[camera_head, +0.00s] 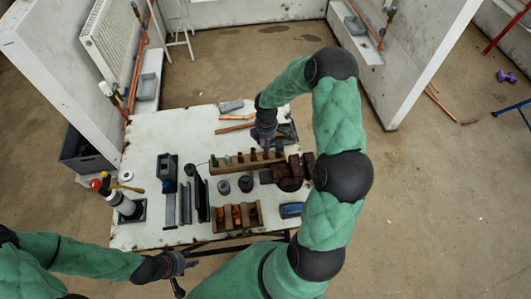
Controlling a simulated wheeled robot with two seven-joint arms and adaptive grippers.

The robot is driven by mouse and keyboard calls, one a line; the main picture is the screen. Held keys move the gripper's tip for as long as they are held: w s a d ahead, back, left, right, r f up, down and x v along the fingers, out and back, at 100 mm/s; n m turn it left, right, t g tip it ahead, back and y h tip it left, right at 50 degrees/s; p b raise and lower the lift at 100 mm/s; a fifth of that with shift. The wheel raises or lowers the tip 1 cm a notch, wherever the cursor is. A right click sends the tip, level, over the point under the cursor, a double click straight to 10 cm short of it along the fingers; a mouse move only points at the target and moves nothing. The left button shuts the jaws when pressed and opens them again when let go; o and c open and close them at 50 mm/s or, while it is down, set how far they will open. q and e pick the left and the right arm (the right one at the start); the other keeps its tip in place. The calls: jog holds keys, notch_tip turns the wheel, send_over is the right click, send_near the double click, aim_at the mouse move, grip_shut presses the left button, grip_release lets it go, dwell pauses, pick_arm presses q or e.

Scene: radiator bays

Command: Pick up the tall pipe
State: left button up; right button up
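A wooden rack (240,161) on the white table holds several short upright pieces with coloured or copper tops. I cannot tell which one is the tall pipe. My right gripper (266,142) points down at the rack's right part, beside or over its last pieces. Its fingers are too small and dark to tell whether they are open or hold something. My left gripper (184,277) is off the table's front edge at the lower left. Its fingers look spread apart, with nothing visible between them.
The white table (145,160) carries loose copper pipes (237,117), a wooden box (236,217) with copper pieces, a dark red vise (290,172), dark metal holders (186,200) and a bottle (121,203). A grey crate (80,155) stands left. Floor to the right is mostly clear.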

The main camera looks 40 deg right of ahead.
notch_tip(320, 180, down, 6)
jog(key=shift+w+d+r, duration=0.15)
jog(key=shift+r, duration=0.05)
grip_shut()
